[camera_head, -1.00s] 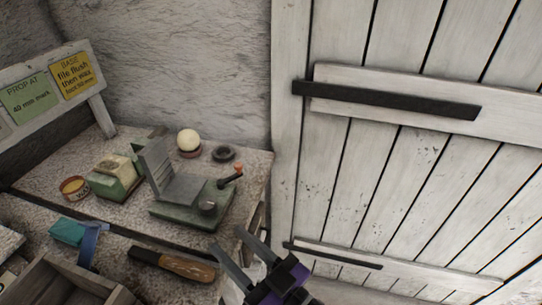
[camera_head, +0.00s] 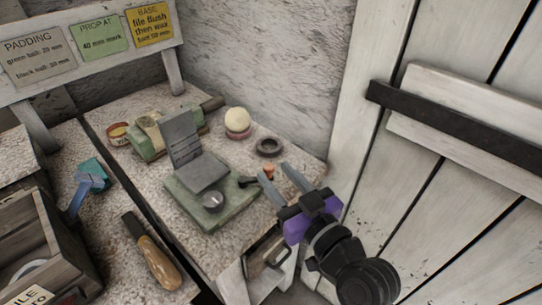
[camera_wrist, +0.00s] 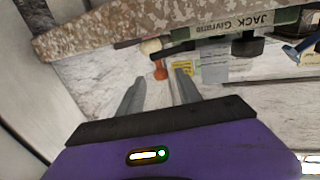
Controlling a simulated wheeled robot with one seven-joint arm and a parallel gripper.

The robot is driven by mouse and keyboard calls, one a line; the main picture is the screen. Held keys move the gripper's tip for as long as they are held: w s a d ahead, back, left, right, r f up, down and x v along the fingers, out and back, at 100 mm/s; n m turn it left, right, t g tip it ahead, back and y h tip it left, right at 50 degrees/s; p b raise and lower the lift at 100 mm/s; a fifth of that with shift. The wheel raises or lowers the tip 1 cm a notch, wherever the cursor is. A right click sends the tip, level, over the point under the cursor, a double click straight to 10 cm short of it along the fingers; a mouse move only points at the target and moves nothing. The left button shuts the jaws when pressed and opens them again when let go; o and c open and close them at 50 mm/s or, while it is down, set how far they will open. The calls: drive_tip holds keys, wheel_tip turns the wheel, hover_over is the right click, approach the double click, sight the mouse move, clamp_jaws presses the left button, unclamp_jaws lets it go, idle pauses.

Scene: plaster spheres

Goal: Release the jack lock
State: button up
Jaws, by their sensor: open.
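In the wrist view, which looks upside down, the orange end (camera_wrist: 160,70) shows between and just past the fingertips. I cannot tell whether a finger touches it.
A wooden-handled tool (camera_head: 158,262) lies at front left beside a wooden crate (camera_head: 40,230). A white plank door (camera_head: 440,215) is at the right.

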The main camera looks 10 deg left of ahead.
sight(266, 165)
drive_tip(key=x, duration=0.6)
drive_tip(key=shift+w+a, duration=0.2)
drive_tip(key=shift+a, duration=0.05)
clamp_jaws()
